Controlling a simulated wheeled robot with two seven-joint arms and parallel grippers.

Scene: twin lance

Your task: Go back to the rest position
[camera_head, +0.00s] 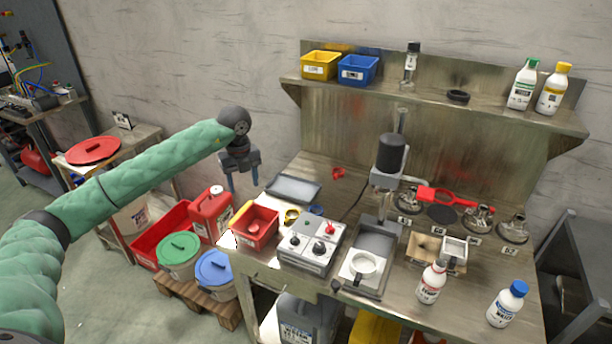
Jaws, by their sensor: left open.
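My left gripper (242,184) hangs from the green-sleeved left arm that comes in from the left. Its two fingers point down and stand apart, with nothing between them. It is in the air in front of the left end of the metal workbench (322,165), above and to the left of the red bin (254,228). My right gripper and right arm are not in view.
A shelf (432,100) above the bench holds yellow (320,65) and blue (358,71) bins and bottles. A control box (312,246), a black-topped device (390,155) and bottles (431,282) stand on the bench. Buckets (180,255) and a red canister (211,213) stand below left.

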